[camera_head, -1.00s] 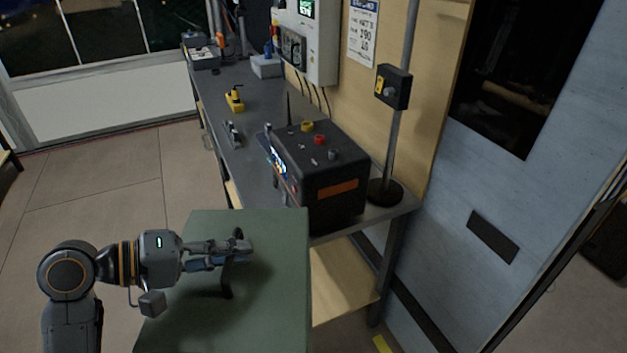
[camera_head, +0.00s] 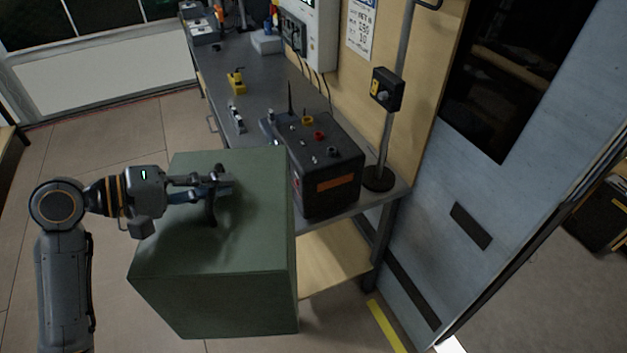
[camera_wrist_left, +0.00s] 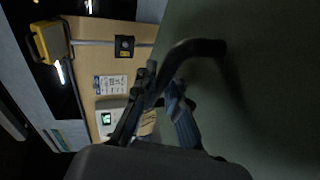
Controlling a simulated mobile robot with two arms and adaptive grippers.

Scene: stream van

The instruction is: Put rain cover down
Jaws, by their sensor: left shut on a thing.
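The rain cover (camera_head: 240,240) is a large dark green box shape with a black arched handle (camera_head: 211,210) on top. My left gripper (camera_head: 222,184) comes in from the left and is shut on the handle. In the left wrist view the fingers (camera_wrist_left: 163,95) close around the black handle (camera_wrist_left: 195,46), with the green cover (camera_wrist_left: 270,90) filling the right side. The cover is upright, in front of the bench's near left part. I cannot tell whether its bottom touches the floor. My right gripper is out of view.
A black equipment box (camera_head: 330,175) with coloured knobs stands on the grey bench (camera_head: 240,75), partly behind the cover. A pole on a round base (camera_head: 379,179) stands beside it. A lower wooden shelf (camera_head: 335,262) is right of the cover. Open floor (camera_head: 80,145) lies to the left.

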